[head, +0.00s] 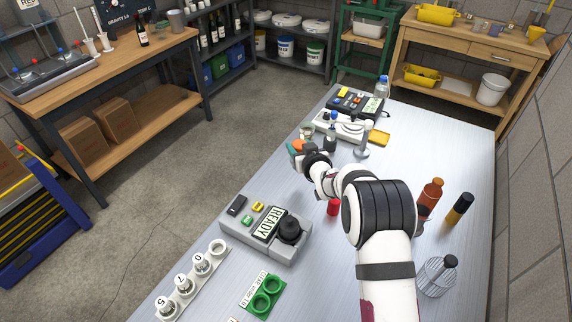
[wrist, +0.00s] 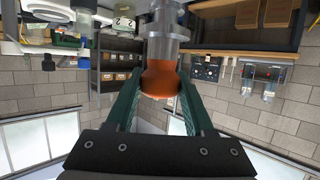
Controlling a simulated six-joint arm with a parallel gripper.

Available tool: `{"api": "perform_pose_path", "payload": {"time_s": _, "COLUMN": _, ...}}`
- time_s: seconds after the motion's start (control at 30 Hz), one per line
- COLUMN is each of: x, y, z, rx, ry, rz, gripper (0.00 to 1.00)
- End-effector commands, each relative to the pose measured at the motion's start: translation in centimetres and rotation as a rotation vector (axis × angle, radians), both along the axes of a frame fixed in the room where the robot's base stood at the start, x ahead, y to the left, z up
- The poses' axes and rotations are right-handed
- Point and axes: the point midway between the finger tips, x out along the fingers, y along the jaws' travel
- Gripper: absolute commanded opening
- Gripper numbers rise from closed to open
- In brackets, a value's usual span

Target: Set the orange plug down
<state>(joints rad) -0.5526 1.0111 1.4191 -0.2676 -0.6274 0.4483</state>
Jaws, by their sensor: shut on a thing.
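The orange plug (wrist: 159,82) is between the two green fingers of my gripper (wrist: 156,92) in the wrist view, and the gripper is shut on it. A grey metal cylinder adjoins the plug there; I cannot tell whether it is part of it. In the head view my gripper (head: 303,150) is small and partly hidden by my wrist, near the table's left edge and left of the white instrument. A bit of orange (head: 296,148) shows at its fingers. I cannot tell whether the plug touches anything below.
An amber bottle (head: 430,195) and a glass jar (head: 437,277) stand right of my arm.

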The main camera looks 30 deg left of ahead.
Motion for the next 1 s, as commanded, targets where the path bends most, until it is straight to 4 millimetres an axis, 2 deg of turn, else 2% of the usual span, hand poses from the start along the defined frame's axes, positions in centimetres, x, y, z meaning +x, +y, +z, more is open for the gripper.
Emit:
{"api": "perform_pose_path", "payload": {"time_s": 0.03, "x": -0.2, "y": 1.4, "z": -0.9, "rx": 0.0, "ry": 0.001, "rz": 0.003, "gripper": 0.0}}
{"api": "perform_pose_path", "payload": {"time_s": 0.1, "x": -0.4, "y": 2.8, "z": -1.7, "rx": 0.0, "ry": 0.0, "rz": 0.001, "gripper": 0.0}}
{"api": "perform_pose_path", "payload": {"time_s": 0.2, "x": -0.5, "y": 3.9, "z": -2.4, "rx": 0.0, "ry": -0.001, "rz": -0.001, "gripper": 0.0}}
{"api": "perform_pose_path", "payload": {"time_s": 0.43, "x": -0.5, "y": 4.1, "z": -6.4, "rx": -0.001, "ry": 0.0, "rz": -0.003, "gripper": 0.0}}
{"api": "perform_pose_path", "payload": {"time_s": 0.8, "x": -0.5, "y": 4.1, "z": -6.9, "rx": -0.001, "ry": -0.001, "rz": -0.003, "gripper": 0.0}}
{"api": "perform_pose_path", "payload": {"time_s": 0.83, "x": -0.5, "y": 4.1, "z": -6.8, "rx": -0.001, "ry": -0.001, "rz": -0.003, "gripper": 0.58}}
{"api": "perform_pose_path", "payload": {"time_s": 0.97, "x": -0.5, "y": 4.1, "z": -6.8, "rx": 0.0, "ry": 0.0, "rz": -0.003, "gripper": 0.82}}
{"api": "perform_pose_path", "payload": {"time_s": 1.0, "x": -0.5, "y": 4.1, "z": -6.8, "rx": 0.0, "ry": 0.0, "rz": -0.003, "gripper": 0.83}}
